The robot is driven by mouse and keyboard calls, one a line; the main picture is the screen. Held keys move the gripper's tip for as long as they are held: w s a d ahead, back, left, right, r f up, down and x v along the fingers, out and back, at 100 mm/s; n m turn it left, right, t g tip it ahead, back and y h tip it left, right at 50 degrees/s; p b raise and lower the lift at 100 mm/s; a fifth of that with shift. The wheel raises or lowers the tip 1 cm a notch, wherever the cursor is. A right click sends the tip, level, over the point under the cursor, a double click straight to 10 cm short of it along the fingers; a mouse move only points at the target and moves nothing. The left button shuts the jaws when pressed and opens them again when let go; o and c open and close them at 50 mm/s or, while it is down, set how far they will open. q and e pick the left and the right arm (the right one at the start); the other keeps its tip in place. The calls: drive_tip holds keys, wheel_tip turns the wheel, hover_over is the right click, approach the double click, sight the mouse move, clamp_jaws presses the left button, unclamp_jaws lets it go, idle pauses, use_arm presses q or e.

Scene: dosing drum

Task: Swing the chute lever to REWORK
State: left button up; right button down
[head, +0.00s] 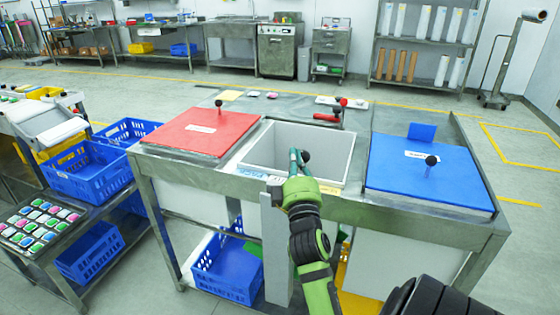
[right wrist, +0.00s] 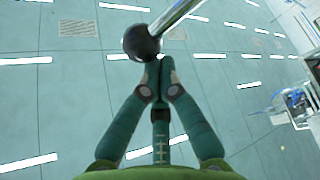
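A black ball knob (head: 305,157) shows at the front of the open grey bin (head: 290,148), apparently the chute lever's. In the right wrist view a black ball (right wrist: 142,42) sits on a shiny metal rod (right wrist: 178,14) slanting to the upper right. My right gripper (head: 297,160) is beside the knob. In the right wrist view its teal fingers (right wrist: 159,68) meet at the tips, with nothing visible between them; the ball is just past the tips, and touching cannot be told. The REWORK lettering is not readable. My left gripper is not in view.
A red lid (head: 200,132) with a black knob lies left of the bin, a blue lid (head: 415,172) with another lies right. A red-handled part (head: 328,117) is behind the bin. Blue crates (head: 88,172) stand at left.

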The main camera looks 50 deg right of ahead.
drive_tip(key=shift+s+d+f+m+h+b, duration=0.5)
drive_tip(key=shift+s+f+m+h+b, duration=0.15)
drive_tip(key=shift+s+m+b, duration=0.3)
drive_tip(key=shift+w+r+y, duration=0.1)
drive_tip(key=shift+y, duration=0.15)
